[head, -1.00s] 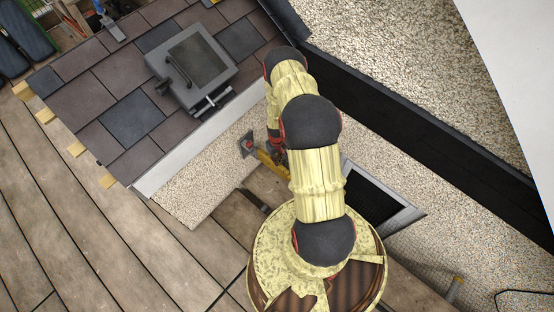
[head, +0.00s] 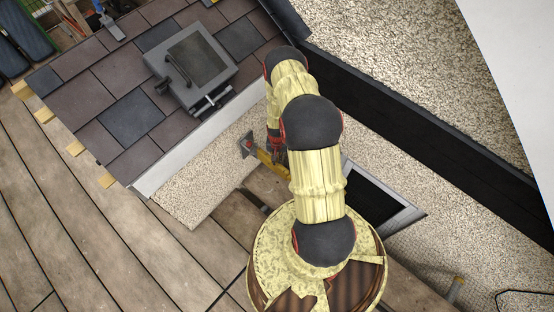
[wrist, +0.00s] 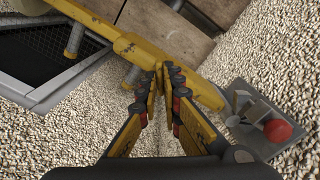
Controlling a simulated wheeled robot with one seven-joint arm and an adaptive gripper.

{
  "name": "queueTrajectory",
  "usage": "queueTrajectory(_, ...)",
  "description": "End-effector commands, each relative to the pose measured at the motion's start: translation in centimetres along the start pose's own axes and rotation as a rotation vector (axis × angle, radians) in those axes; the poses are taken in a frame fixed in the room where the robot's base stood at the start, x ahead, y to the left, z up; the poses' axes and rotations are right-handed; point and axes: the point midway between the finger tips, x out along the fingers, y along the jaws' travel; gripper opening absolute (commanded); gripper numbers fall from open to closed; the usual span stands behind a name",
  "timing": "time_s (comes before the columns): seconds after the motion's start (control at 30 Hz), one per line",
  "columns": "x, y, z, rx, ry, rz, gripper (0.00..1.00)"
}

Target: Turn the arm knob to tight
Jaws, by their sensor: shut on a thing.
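A yellow arm (wrist: 130,45) runs diagonally across the wrist view, in front of the pebbled wall. It is partly visible in the head view (head: 268,160). My gripper (wrist: 165,82) has its yellow fingers nearly together at the middle of this arm. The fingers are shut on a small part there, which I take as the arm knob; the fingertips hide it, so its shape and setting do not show. A grey plate (wrist: 240,112) with a red knob (wrist: 278,130) and a small grey lever is at the arm's right end, apart from my fingers.
A dark grille in a grey frame (wrist: 28,98) is at the left of the wrist view. Wooden planks (wrist: 165,35) lie beyond the arm. In the head view, a tiled roof (head: 90,85) with a roof hatch (head: 200,62) stands at the upper left.

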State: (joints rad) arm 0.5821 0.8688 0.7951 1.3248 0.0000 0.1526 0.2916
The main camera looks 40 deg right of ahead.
Motion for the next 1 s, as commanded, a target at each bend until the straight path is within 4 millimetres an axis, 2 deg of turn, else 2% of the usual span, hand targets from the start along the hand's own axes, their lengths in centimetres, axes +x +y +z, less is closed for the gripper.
queueTrajectory(0.5,0.02,0.0,0.05,0.444,-0.001,0.0,0.0)
queueTrajectory(1.0,0.03,0.0,0.08,0.627,-0.001,0.001,0.0)
